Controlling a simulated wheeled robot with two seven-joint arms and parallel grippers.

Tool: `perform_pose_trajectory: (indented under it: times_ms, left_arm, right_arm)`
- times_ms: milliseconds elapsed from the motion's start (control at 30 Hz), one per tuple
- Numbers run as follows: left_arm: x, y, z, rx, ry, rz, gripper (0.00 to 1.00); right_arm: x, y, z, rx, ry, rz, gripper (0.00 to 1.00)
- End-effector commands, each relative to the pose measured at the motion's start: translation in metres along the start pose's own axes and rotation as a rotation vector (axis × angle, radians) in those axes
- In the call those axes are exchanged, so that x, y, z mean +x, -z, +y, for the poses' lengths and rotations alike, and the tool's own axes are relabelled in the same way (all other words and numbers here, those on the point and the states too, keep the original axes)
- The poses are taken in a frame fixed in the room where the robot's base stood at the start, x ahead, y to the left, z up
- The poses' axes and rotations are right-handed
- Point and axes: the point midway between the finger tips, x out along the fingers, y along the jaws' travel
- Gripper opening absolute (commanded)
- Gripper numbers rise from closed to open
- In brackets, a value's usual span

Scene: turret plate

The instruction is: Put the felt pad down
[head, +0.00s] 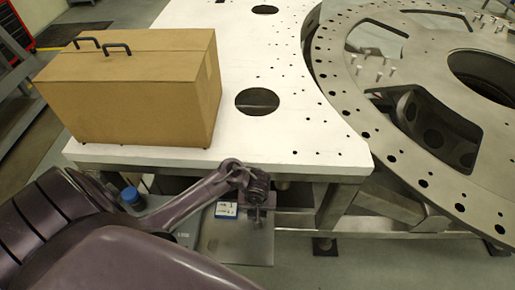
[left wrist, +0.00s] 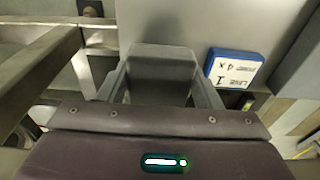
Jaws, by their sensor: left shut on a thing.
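My left gripper (head: 257,200) is in front of the near edge of the white table, above a lower grey shelf (head: 240,249). In the left wrist view the left gripper (left wrist: 160,92) is shut on a dark grey block, which I take to be the felt pad (left wrist: 162,62). The pad sits between the two fingers. In the head view the pad cannot be told apart from the dark fingers. Whether it touches anything below is unclear. My right gripper is not in view.
A blue-and-white labelled box (head: 226,210) lies on the shelf beside the gripper; it also shows in the left wrist view (left wrist: 233,68). A blue-topped item (head: 130,196) stands left. A cardboard box (head: 135,95) stands on the white table (head: 285,115). A large metal ring (head: 335,85) is at right.

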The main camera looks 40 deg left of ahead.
Motion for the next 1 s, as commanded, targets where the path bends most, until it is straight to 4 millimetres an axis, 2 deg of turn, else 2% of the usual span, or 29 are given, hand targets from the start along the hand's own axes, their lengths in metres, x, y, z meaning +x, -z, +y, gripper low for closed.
perform_pose_trajectory:
  times_ms: [33, 167, 400, 867, 900, 1000]
  left_arm:
    - [0.007, -0.001, 0.000, 0.002, 0.001, 0.000, 0.34]
    - [0.016, -0.002, 0.000, 0.002, 0.000, 0.000, 0.34]
    - [0.047, -0.005, 0.000, 0.001, 0.000, 0.000, 0.34]
    - [0.054, -0.006, 0.001, 0.001, -0.001, 0.000, 0.34]
    - [0.053, -0.006, 0.001, 0.001, -0.001, 0.000, 0.64]
    - [0.052, -0.006, 0.001, 0.001, -0.001, 0.000, 0.77]
  right_arm:
    - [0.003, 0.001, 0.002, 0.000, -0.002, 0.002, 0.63]
    - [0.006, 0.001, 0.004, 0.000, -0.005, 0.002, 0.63]
    - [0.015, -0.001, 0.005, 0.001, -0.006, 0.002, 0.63]
    - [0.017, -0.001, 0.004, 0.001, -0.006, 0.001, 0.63]
    - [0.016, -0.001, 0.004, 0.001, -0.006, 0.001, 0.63]
    - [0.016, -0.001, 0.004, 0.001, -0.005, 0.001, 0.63]
